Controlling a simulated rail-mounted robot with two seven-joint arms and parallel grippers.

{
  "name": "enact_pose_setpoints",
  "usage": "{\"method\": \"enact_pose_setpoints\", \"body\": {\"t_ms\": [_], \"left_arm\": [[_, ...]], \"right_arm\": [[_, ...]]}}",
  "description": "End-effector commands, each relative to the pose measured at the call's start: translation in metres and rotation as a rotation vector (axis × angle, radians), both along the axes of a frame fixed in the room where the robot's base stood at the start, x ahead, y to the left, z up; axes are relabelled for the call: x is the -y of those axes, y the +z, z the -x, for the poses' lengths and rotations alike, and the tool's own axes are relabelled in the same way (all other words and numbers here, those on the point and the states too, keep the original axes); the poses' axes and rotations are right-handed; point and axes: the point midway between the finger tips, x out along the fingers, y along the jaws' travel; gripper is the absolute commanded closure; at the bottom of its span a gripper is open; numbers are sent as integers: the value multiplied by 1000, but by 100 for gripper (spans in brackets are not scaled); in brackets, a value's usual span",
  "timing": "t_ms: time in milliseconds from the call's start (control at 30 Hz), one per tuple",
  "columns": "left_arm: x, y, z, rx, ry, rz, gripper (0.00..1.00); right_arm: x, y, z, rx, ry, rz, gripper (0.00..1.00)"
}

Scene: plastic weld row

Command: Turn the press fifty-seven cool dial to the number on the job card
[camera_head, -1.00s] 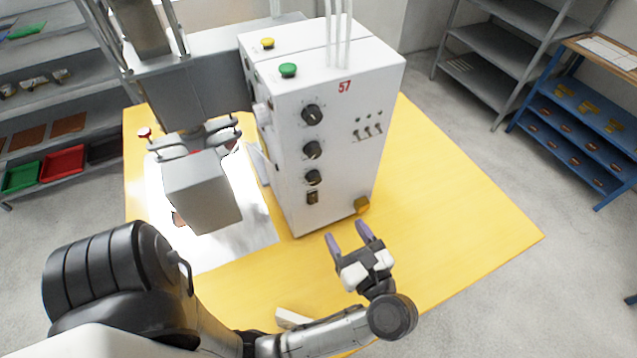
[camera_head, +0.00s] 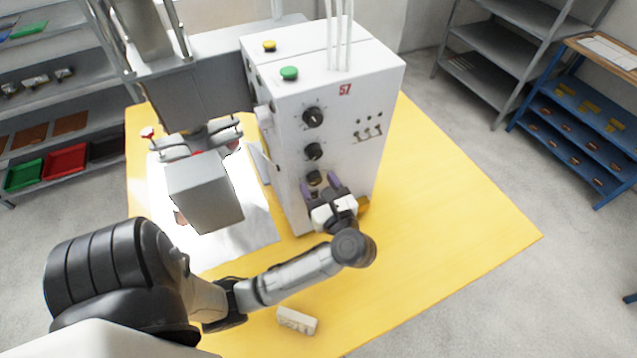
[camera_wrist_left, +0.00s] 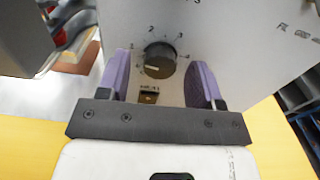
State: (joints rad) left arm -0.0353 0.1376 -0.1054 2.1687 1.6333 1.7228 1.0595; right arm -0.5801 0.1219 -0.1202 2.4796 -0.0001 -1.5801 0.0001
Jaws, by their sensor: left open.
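The press control box (camera_head: 350,135) is white, marked 57 in red, with three black dials in a column on its front: top (camera_head: 313,117), middle (camera_head: 313,151) and lowest (camera_head: 314,177). I cannot read which one is the cool dial. My left gripper (camera_head: 320,185) is open at the lowest dial, its purple fingers pointing at the panel. In the left wrist view the open left gripper (camera_wrist_left: 160,76) has a finger on each side of a dial (camera_wrist_left: 160,60) ringed by small numbers, apart from it. The dial's setting is unclear. I cannot make out a job card. My right gripper is not in view.
A small switch (camera_wrist_left: 150,96) sits below that dial. Toggle switches (camera_head: 368,133) are to the right on the panel. A pale block (camera_head: 297,320) lies on the yellow table (camera_head: 440,225), whose right side is clear. The press head (camera_head: 205,190) stands left of the box.

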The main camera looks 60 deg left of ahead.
Motion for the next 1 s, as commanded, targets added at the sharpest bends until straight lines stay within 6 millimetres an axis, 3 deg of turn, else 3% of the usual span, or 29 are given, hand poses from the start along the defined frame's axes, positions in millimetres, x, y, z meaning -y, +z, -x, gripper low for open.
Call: {"method": "enact_pose_setpoints", "body": {"t_ms": [400,900,1000], "left_arm": [[-4,0,0,0,0,1,41],[-4,0,0,0,0,0,89],[-4,0,0,-2,1,1,89]], "right_arm": [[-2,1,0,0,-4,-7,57],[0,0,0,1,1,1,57],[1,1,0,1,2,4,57]]}}
